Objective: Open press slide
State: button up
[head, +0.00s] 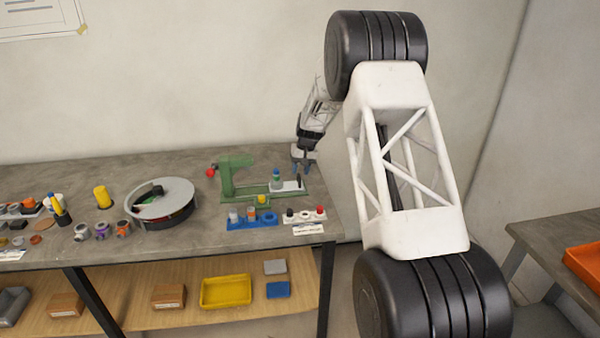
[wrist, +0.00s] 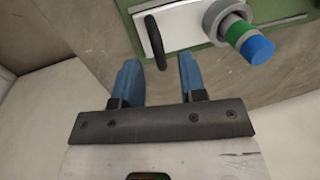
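The green press (head: 228,178) stands on the bench, with its light slide (head: 290,186) at the right end of its base. In the wrist view the slide (wrist: 185,25) carries a black handle (wrist: 154,40) at its near edge. A grey ring on the slide holds a green peg with a blue top (wrist: 257,48). My gripper (head: 303,157) is above the slide's right end. In the wrist view my gripper (wrist: 160,60) is open, and the handle's lower end appears between the blue fingertips. I cannot tell whether they touch it or are at its height.
A blue holder (head: 252,219) and a white rack (head: 304,216) sit in front of the press. A round turntable (head: 163,198) is to its left. The bench's (head: 328,222) right edge is close to the slide, with open space beyond.

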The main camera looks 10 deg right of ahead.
notch_tip(320, 180, up, 6)
jog(key=d, duration=0.1)
jog(key=shift+d+r, duration=0.15)
jog(key=shift+r, duration=0.05)
jog(key=shift+s+r, duration=0.1)
dwell(0.4)
jog(key=s+r, duration=0.6)
jog(key=s, duration=0.5)
jog(key=s+r+t+h, duration=0.1)
jog(key=s+r, duration=0.6)
jog(key=s, duration=0.4)
jog(key=s+r, duration=0.6)
jog(key=s, duration=0.4)
jog(key=s+f+t+h, duration=0.1)
jog(key=s+f, duration=0.2)
jog(key=s, duration=3.2)
jog(key=shift+s+f+t, duration=0.15)
jog(key=shift+t, duration=0.15)
